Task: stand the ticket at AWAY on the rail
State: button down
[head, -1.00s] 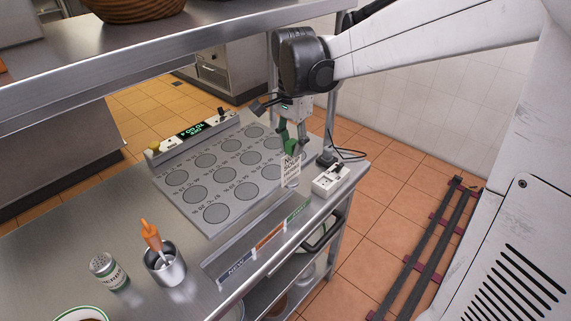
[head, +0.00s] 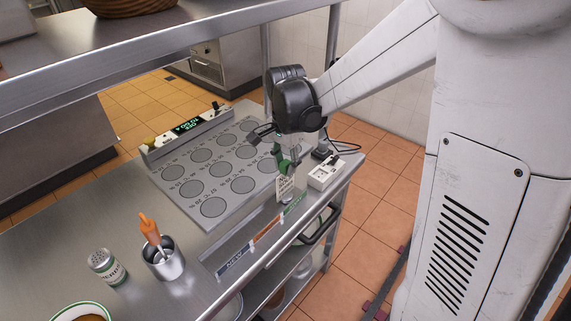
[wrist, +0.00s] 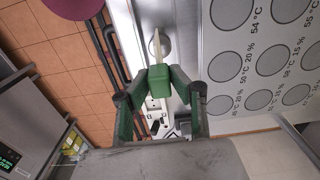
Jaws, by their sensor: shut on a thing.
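The ticket (head: 284,188) is a small pale card with dark print. My gripper (head: 287,167) is shut on it from above and holds it upright near the rail's far, green end. The ticket shows nearly edge-on beyond the green fingertips (wrist: 160,80) in the wrist view (wrist: 157,45). The rail (head: 252,246) runs along the worktop's front edge, with a dark NEW section, an orange section and a green section (head: 294,208). The lettering on the green section is too small to read. I cannot tell whether the ticket's lower edge touches the rail.
A white switch box (head: 325,173) stands just right of the ticket. Behind is a plate with grey discs (head: 213,207) and a display panel (head: 187,126). A metal cup (head: 165,263) with an orange-handled tool and a shaker (head: 105,266) stand at left.

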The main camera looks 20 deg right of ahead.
jog(key=shift+f, duration=0.1)
jog(key=c, duration=2)
grip_release()
jog(key=shift+f, duration=0.1)
jog(key=o, duration=0.4)
jog(key=shift+o, duration=0.2)
notch_tip(320, 180, up, 12)
jog(key=s+n+t, duration=0.7)
jog(key=s+n, duration=0.5)
jog(key=s, duration=0.7)
jog(key=shift+s, duration=0.35)
